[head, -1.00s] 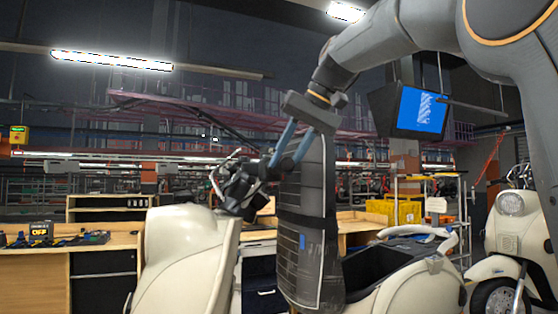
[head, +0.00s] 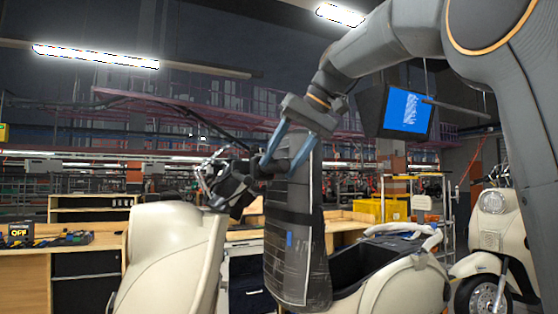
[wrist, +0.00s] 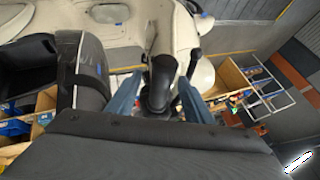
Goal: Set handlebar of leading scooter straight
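The leading cream scooter (head: 170,255) stands at the lower left of the head view, with its dark handlebar (head: 222,187) above the front shield. In the wrist view a black part of the handlebar (wrist: 158,88) lies between the two blue fingers of my gripper (wrist: 160,78). The fingers stand apart on either side of it, and narrow gaps seem to show, so I see no firm grip. In the head view my gripper (head: 258,168) reaches down from the right to the handlebar. The fingertips partly hide the handlebar there.
A dark padded seat back (head: 298,240) stands upright close to the right of my gripper. Another cream scooter (head: 492,235) is at the far right. Wooden workbenches (head: 88,240) stand behind. A blue screen (head: 407,110) hangs at upper right.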

